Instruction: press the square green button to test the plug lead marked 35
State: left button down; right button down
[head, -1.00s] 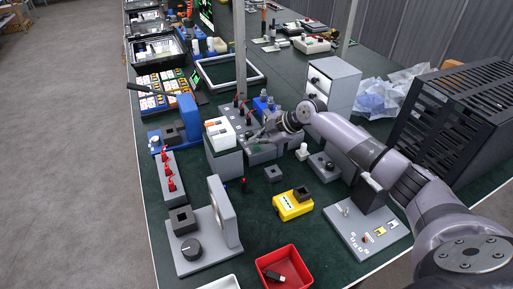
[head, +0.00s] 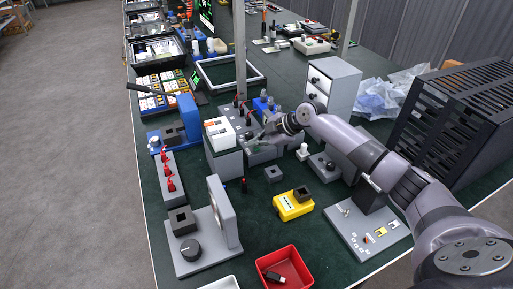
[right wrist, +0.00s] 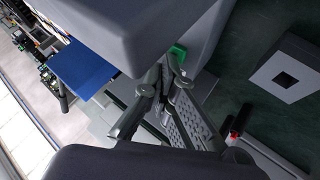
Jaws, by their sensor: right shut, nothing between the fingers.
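My right gripper (head: 259,139) is at the grey test unit near the table's middle in the head view. In the right wrist view, my right gripper (right wrist: 170,66) is shut and empty, its fingertips close together. A green button (right wrist: 178,51) shows right at the fingertips, beside a large grey housing (right wrist: 135,25); the fingers partly cover it. I cannot tell whether they touch it or whether it is pressed in. No lead marked 35 is legible in either view. My left gripper is not in view.
A white-topped grey box (head: 222,135) stands just left of the gripper and a grey drawer cabinet (head: 332,84) behind it to the right. A yellow box (head: 293,207) and a red tray (head: 295,258) are nearer. A black slatted housing (head: 455,115) stands at the right.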

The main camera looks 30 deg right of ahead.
aim_at(256, 149)
dwell(0.3)
jog(key=shift+r+p, duration=0.55)
jog(key=shift+r, duration=0.25)
jog(key=shift+r+p, duration=1.7)
jog(key=shift+r, duration=0.8)
